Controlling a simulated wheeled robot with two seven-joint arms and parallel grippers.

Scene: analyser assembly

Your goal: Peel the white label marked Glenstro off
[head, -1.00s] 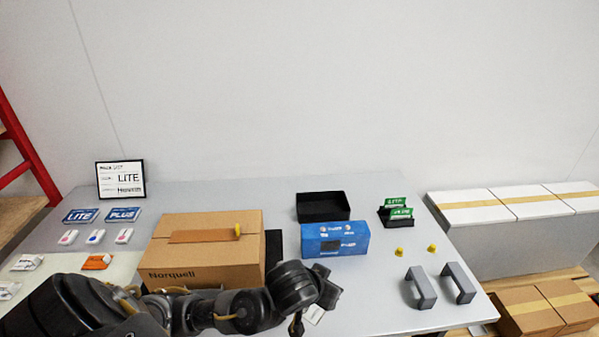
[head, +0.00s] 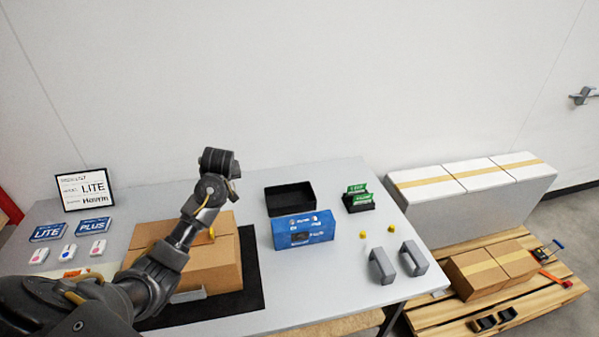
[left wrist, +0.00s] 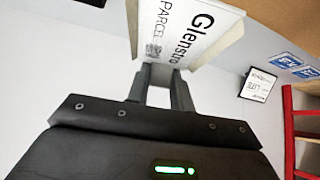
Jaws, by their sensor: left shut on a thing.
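The white label marked Glenstro (left wrist: 190,32) is in the left wrist view, with black print and pale bent edges. My left gripper (left wrist: 160,78) is shut on its near edge. Whether any of the label still sticks to a surface cannot be told. In the head view my left arm crosses in front of the cardboard box (head: 212,262), and the gripper's fingers cannot be made out. The box stands on a black mat (head: 249,285); its brown side also shows in the left wrist view (left wrist: 283,18). My right gripper is in neither view.
A blue device box (head: 318,234) and a black tray (head: 290,199) stand right of the mat. Grey handles (head: 383,266), yellow knobs and a green card holder (head: 357,203) are further right. A framed sign (head: 84,189) and blue cards (head: 48,232) are at the left.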

